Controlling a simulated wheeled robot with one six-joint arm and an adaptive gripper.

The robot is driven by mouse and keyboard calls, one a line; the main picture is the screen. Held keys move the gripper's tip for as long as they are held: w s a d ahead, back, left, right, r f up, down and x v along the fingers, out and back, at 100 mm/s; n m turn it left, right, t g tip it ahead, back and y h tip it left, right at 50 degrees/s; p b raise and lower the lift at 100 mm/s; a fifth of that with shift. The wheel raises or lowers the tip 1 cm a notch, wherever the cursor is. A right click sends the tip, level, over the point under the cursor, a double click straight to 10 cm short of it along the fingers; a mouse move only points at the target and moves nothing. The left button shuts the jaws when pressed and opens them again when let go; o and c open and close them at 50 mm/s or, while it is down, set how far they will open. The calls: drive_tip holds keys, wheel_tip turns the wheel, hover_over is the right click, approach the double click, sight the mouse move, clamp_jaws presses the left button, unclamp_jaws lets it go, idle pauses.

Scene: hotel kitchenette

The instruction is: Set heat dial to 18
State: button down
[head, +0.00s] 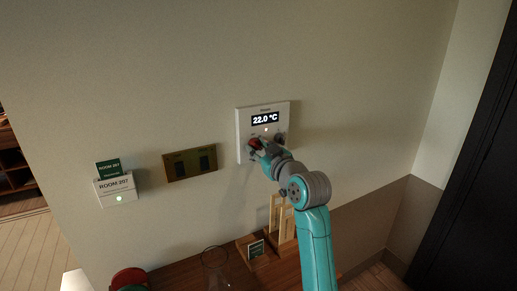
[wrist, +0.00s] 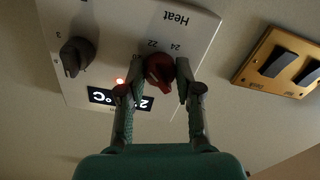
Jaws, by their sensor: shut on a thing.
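The white thermostat panel (head: 243,124) is on the wall, and its display (head: 265,118) reads 22.0 °C. The red heat dial (wrist: 158,67) sits beside the word "Heat", with 22 and 24 marked near it in the wrist view. My gripper (wrist: 159,84) is shut on this dial, one finger on each side. In the head view the dial (head: 255,142) is partly hidden by my gripper (head: 257,147). The dial's pointer setting is hard to read.
A dark second dial (wrist: 76,56) sits on the same panel, near my gripper. A brass switch plate (head: 190,163) and a white room card holder (head: 117,190) are on the wall to the left. A wooden shelf (head: 185,277) with a glass and wooden stand is below.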

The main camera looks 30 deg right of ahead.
drive_tip(key=n, duration=0.4)
drive_tip(key=shift+n, duration=0.3)
drive_tip(key=n, duration=0.3)
drive_tip(key=shift+n, duration=0.4)
drive_tip(key=n, duration=0.4)
drive_tip(key=shift+n, duration=2)
drive_tip(key=c, duration=0.8)
unclamp_jaws()
drive_tip(key=shift+s, duration=0.1)
